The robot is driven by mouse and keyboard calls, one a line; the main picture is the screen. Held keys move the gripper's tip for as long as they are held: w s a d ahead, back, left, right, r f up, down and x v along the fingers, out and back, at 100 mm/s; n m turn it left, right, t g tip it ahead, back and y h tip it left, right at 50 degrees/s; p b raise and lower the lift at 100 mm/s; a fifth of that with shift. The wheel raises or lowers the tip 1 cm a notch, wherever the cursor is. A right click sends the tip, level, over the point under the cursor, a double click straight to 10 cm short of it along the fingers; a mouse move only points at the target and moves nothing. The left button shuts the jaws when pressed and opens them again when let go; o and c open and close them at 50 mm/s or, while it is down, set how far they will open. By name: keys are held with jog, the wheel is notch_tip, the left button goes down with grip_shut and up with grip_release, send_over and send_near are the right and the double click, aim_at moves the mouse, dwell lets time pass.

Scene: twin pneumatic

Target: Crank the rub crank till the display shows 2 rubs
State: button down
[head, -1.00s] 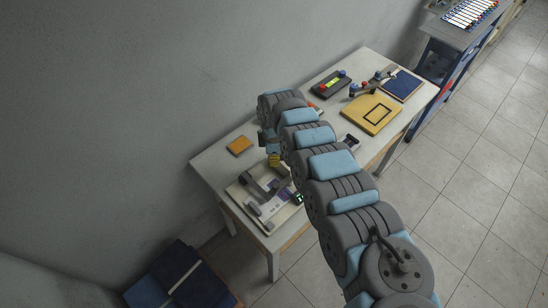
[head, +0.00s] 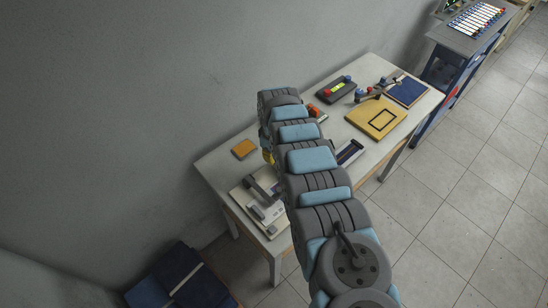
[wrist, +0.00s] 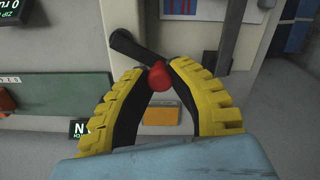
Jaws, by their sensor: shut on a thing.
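In the wrist view my gripper (wrist: 159,68) has its yellow-ribbed fingers closed around a red knob (wrist: 158,78). The knob sits at the end of a black crank arm (wrist: 133,48), which slants up and left to a pivot on a pale panel. A dark display (wrist: 84,8) at the top left edge shows upside-down text that seems to read "0 ru", cut off by the frame. In the head view a pale machine (head: 268,219) stands at the table's near end. There my arm hides most of the gripper and the crank.
The pale table (head: 215,160) runs along the wall. It holds an orange block (head: 244,149), a yellow panel (head: 376,118), a dark box with coloured buttons (head: 336,89) and a blue panel (head: 407,91).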

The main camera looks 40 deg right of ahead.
jog(key=shift+w, duration=0.1)
dwell(0.4)
jog(key=c, duration=0.9)
grip_release()
jog(key=shift+r, duration=0.1)
jog(key=shift+w+r, duration=0.1)
jog(key=shift+r, duration=0.5)
jog(key=shift+d+r, duration=0.1)
jog(key=shift+r, duration=0.85)
notch_tip(320, 180, up, 9)
jog(key=shift+f, duration=0.15)
